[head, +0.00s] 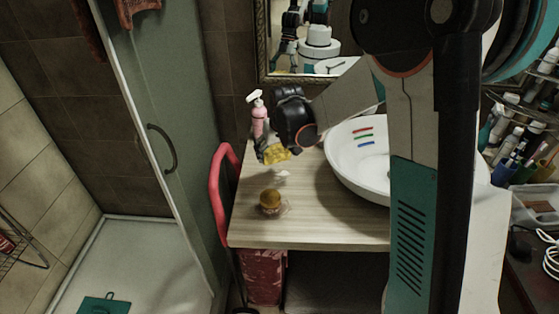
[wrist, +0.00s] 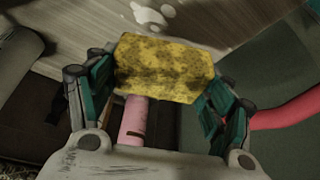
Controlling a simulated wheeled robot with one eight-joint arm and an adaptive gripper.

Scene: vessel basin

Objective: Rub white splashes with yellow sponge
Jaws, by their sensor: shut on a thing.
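The yellow sponge (wrist: 165,70), with dark stains, is held between the two fingers of my gripper (wrist: 160,88) in the wrist view. In the head view my gripper (head: 268,150) holds the sponge (head: 277,156) above the left back part of the wooden counter, next to the pink spray bottle. White splashes (wrist: 155,14) lie on the counter just beyond the sponge in the wrist view. They also show in the head view (head: 282,174), a little below the sponge and apart from it.
A pink spray bottle (head: 258,118) stands behind my gripper. A white basin (head: 345,165) is to the right. A red chair (head: 217,190) borders the counter's left edge.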

